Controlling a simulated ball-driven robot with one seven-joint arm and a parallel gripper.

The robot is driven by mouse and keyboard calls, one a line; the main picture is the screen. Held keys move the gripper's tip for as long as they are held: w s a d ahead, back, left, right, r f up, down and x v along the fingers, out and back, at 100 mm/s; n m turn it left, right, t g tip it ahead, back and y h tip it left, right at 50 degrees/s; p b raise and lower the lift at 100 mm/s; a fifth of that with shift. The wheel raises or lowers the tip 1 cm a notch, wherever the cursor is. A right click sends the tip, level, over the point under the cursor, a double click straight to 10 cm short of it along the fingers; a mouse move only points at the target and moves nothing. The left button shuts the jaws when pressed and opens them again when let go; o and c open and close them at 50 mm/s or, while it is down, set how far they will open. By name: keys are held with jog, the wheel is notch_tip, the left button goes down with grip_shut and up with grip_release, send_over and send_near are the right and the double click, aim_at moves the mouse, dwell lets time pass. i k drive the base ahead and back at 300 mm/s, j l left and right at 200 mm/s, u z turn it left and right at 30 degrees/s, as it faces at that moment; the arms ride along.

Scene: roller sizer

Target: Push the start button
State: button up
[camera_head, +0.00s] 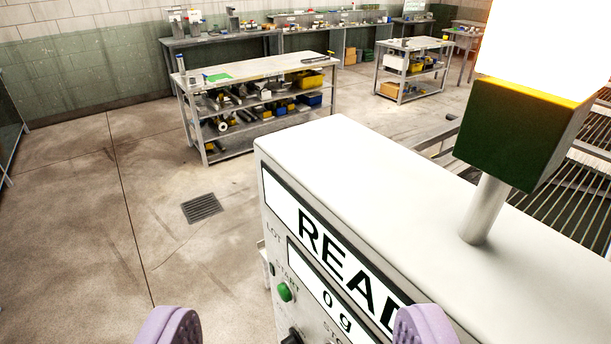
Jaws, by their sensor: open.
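The start button (284,292) is a small green round button on the front panel of a pale control box (380,165). It sits under a "START" label, left of a display reading "0 g" (336,300). A larger display above reads "READ", its end hidden behind my right fingertip. My gripper (298,335) shows as two lilac fingertips at the bottom edge, wide apart and empty. The button appears between them in the picture, a little above the fingertips. I see no contact with it.
A black knob (291,338) is below the button. A post (484,210) with a green block and bright white lamp (545,45) rises from the box top. Slatted rollers (575,205) lie behind at right. A workbench (262,66) stands beyond. The floor at left is clear, with a drain grate (202,208).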

aim_at(284, 292)
jog(key=k+l+z, duration=0.2)
jog(key=k+l, duration=0.15)
jog(key=k, duration=0.2)
jog(key=k+l+z, duration=0.15)
jog(key=k+l, duration=0.25)
jog(key=k, duration=0.1)
